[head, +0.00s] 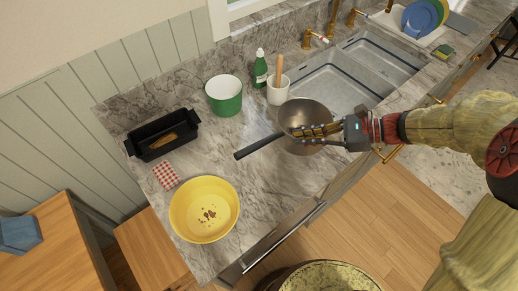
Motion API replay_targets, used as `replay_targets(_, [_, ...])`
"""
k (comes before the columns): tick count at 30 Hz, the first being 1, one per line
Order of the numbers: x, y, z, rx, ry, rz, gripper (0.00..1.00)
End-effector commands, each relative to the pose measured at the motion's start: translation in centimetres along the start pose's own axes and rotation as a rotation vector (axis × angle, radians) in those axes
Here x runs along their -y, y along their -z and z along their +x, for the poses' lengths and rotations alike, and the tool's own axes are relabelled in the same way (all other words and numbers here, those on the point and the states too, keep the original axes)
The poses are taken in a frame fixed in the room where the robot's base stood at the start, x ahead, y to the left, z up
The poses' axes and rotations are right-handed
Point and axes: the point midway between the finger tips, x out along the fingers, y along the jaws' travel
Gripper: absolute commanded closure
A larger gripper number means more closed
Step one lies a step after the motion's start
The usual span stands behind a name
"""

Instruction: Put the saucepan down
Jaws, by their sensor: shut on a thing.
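The saucepan (299,110) is a dark metal pan with a long black handle (258,146) that points to the lower left. It is over the marble counter (265,187), beside the front left corner of the sink. My gripper (310,131) comes in from the right and is shut on the saucepan at its near side. The fingers cover part of the pan. I cannot tell whether the pan's bottom touches the counter.
A white pot (277,92), a green bottle (260,70) and a green-white bowl (224,96) stand behind. A yellow basin (204,209), checked cloth (166,176) and black tray (162,139) are left. The sink (345,75) is right. Counter between basin and pan is clear.

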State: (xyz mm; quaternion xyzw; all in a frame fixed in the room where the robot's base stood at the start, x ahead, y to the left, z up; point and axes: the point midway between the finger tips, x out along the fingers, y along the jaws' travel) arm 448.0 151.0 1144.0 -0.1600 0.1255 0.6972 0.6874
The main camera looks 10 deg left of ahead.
Motion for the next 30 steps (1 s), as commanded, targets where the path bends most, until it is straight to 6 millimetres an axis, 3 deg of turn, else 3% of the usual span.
replay_targets(5, [-0.6,0.1,2.1,0.002,-0.030,-0.016,1.00])
replay_targets(15, [-0.1,0.3,10.0,0.001,-0.028,-0.016,1.00])
replay_targets(21, [0.1,2.3,13.7,0.002,-0.026,-0.013,1.00])
replay_targets(30, [0.3,3.2,15.7,0.002,-0.023,-0.015,1.00])
